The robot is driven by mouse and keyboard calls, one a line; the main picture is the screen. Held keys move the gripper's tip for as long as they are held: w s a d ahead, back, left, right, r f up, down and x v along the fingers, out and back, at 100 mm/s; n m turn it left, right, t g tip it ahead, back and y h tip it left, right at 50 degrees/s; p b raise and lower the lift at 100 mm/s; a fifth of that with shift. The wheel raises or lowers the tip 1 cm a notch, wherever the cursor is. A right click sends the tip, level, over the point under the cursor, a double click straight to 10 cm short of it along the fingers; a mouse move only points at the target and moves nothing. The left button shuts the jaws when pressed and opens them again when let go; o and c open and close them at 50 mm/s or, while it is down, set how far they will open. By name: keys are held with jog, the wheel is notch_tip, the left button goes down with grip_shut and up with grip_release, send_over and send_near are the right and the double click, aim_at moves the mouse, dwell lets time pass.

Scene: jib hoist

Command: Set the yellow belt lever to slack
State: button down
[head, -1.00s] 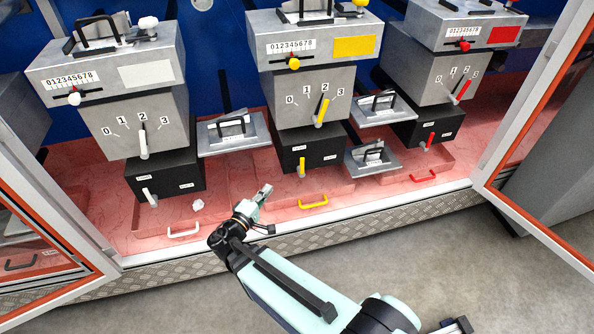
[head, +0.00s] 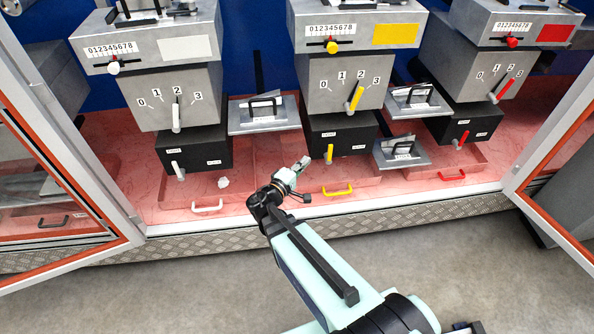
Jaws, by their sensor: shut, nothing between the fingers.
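The lower yellow lever (head: 329,154) stands nearly upright on the front of the middle black box (head: 345,125). This box carries two small white labels, too small to read, so I cannot tell which setting it marks. A second yellow lever (head: 356,98) on the grey dial panel above leans right, between the marks 2 and 3. My gripper (head: 304,163) is shut and empty, just left of the lower yellow lever and slightly below its middle in the picture. A small gap seems to separate them; their depth is hard to judge.
Similar units with white levers (head: 178,169) and red levers (head: 461,140) stand left and right. A yellow drawer handle (head: 338,190) lies below the middle box. Grey trays (head: 262,118) sit between units. A crumpled white piece (head: 223,182) lies on the pink floor. Open doors flank the bay.

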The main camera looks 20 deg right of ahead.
aim_at(329, 152)
jog(key=w+d, duration=0.1)
jog(key=d, duration=0.5)
jog(key=shift+d, duration=0.4)
